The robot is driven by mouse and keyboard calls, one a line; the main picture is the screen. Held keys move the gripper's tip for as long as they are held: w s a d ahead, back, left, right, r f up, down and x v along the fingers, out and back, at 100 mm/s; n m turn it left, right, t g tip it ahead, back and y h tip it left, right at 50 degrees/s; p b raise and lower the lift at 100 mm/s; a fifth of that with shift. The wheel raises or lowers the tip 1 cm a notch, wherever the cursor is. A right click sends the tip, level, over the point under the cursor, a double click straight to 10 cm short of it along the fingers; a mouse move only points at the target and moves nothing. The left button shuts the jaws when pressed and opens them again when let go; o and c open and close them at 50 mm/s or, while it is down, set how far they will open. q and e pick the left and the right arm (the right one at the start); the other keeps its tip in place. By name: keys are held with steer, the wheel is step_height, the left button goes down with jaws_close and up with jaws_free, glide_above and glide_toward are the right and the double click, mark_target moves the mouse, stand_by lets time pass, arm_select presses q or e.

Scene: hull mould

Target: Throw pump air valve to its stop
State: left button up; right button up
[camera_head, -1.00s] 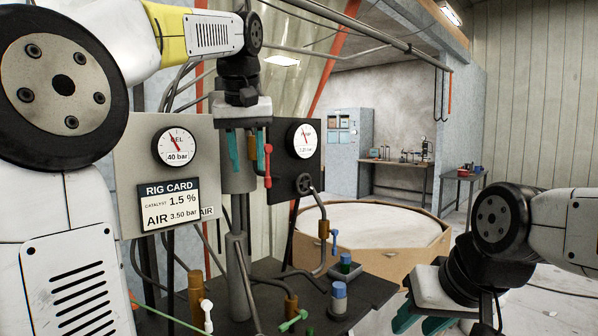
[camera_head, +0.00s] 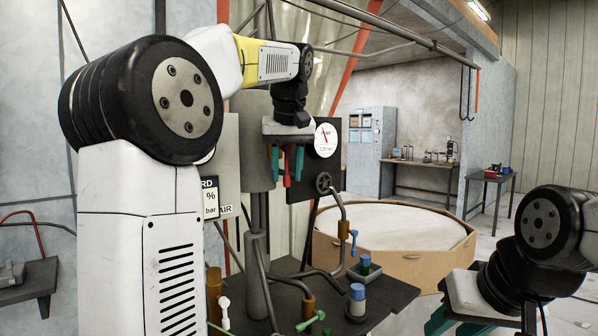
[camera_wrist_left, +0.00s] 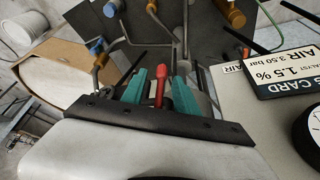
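A red valve lever (camera_head: 287,168) hangs upright in front of the dark gauge panel (camera_head: 309,178). My left gripper (camera_head: 287,160) points down over it, its teal fingers on either side of the red handle. In the left wrist view the red handle (camera_wrist_left: 160,86) lies between the teal fingers (camera_wrist_left: 160,90), with a visible gap to each, so the gripper looks open. The lever's pivot is hidden behind the gripper. No readable label marks it as the pump air valve. My right gripper (camera_head: 454,326) is low at the right, fingers apart, empty, partly cut off.
Green (camera_head: 311,321), white (camera_head: 224,312) and blue (camera_head: 353,241) levers sit on the pipework below. A black handwheel (camera_head: 323,182) is right of the left gripper.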

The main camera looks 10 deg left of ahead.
arm_select(q)
steer(key=shift+c, duration=0.3)
jaws_close()
stand_by(1.2)
